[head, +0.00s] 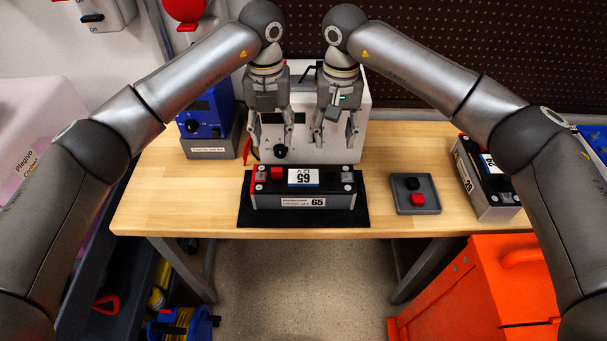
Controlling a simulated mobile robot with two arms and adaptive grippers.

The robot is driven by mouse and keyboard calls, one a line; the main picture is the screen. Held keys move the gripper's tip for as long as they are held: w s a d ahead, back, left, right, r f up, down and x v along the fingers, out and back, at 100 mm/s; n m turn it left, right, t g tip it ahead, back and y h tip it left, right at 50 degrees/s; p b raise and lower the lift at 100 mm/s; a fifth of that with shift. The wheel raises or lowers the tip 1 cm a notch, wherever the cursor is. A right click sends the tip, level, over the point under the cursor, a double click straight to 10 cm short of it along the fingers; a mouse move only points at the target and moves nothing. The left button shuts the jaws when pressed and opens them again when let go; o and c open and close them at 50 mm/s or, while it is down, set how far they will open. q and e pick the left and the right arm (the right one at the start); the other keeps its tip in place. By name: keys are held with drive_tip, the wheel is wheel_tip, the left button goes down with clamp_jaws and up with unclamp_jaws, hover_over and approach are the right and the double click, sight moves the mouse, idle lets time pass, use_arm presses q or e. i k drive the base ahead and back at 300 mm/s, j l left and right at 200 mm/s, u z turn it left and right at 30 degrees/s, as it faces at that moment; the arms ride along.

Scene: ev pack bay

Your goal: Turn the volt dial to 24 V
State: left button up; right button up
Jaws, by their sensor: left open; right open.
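A pale box-shaped unit (361,112) stands at the back of the bench, with a dark display partly hidden behind my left gripper. A black knob (280,151) is low on its front. A blue unit (215,108) to the left also has a black knob (191,126). The dial markings are too small to read, so I cannot tell which knob is the volt dial or where it points. My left gripper (271,138) is open and empty, pointing down in front of the pale unit near its knob. My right gripper (335,138) is open and empty beside it, to the right.
A battery (318,202) marked 65 lies on a black mat (304,219) in front of the grippers. A grey tray (432,207) holds a red and a black cap. Another battery (487,203) stands at the right. An orange cabinet (470,285) is at lower right.

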sight(191, 126)
drive_tip(key=k, duration=1)
